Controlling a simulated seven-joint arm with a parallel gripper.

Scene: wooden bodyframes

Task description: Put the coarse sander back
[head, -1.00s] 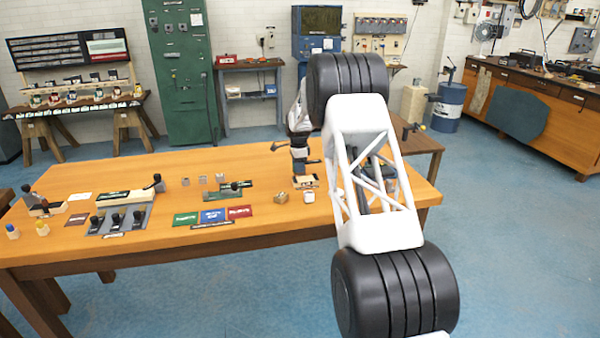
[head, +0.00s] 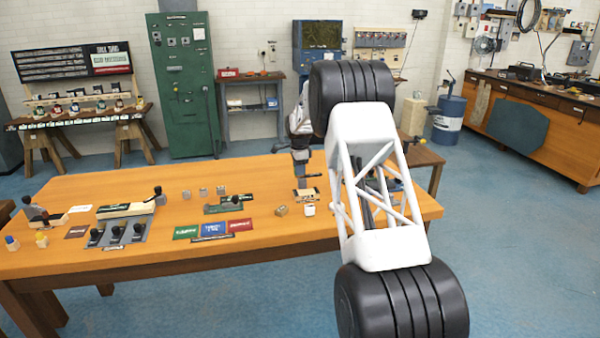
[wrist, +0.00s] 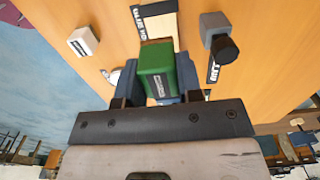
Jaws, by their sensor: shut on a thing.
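My gripper (head: 304,184) is above the far right part of the wooden table, partly hidden by my arm in the head view. In the wrist view, my gripper (wrist: 155,97) is shut on a green block (wrist: 158,68) with a brown end and a small label too small to read. I cannot tell from the label whether it is the coarse sander. Beyond the block lies a pale plate with a dark lettered strip (wrist: 160,25); I cannot tell whether they touch. A grey block with a black knob (wrist: 222,45) is right of it.
A white block (wrist: 83,41) is left of the held block. Green, blue and red cards (head: 213,229) lie mid-table. A grey tray with black-knobbed pieces (head: 117,234) and a long pale piece (head: 125,209) are to the left. Bare wood (head: 100,185) lies behind them.

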